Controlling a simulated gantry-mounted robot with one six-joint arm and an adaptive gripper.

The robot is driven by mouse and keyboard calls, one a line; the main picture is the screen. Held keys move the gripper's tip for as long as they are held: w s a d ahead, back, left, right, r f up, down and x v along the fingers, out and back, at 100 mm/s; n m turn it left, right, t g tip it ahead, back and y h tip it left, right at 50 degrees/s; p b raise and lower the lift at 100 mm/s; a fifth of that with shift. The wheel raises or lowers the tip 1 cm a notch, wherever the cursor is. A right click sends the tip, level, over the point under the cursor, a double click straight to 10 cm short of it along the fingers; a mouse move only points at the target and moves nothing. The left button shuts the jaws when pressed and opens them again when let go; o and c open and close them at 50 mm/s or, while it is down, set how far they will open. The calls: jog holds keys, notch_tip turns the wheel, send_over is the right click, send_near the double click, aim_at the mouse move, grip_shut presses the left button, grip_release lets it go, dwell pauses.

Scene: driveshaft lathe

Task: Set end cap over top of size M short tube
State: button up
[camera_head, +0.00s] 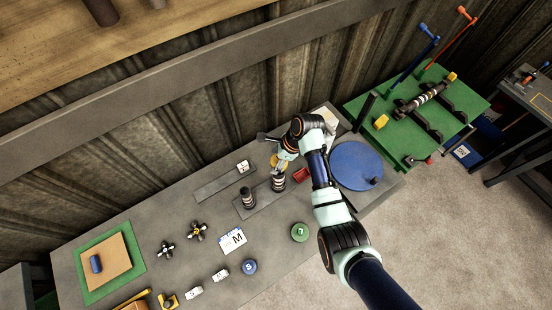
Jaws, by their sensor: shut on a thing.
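My gripper (281,161) is above the grey bench, shut on a small yellow piece (274,160) that looks like the end cap; the arm and fingers partly hide it. Just below it, one short dark tube with light bands (278,182) stands upright on a dark grey plate. A second similar tube (248,198) stands to its left on the same plate. The yellow piece is close to the top of the right tube; I cannot tell whether they touch. No size mark is readable on either tube.
A card marked M (233,240) lies in front of the tubes. A green board (418,115) holds a shaft.

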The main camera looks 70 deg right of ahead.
jog(key=shift+f+b, duration=2.35)
jog(key=shift+b, duration=0.05)
jog(key=shift+f+b, duration=0.4)
jog(key=shift+f, duration=0.65)
jog(key=shift+f+p, duration=0.15)
jog(key=shift+p, duration=0.2)
jog(key=o, duration=1.1)
jog(key=shift+c, duration=0.2)
jog(key=v, duration=1.2)
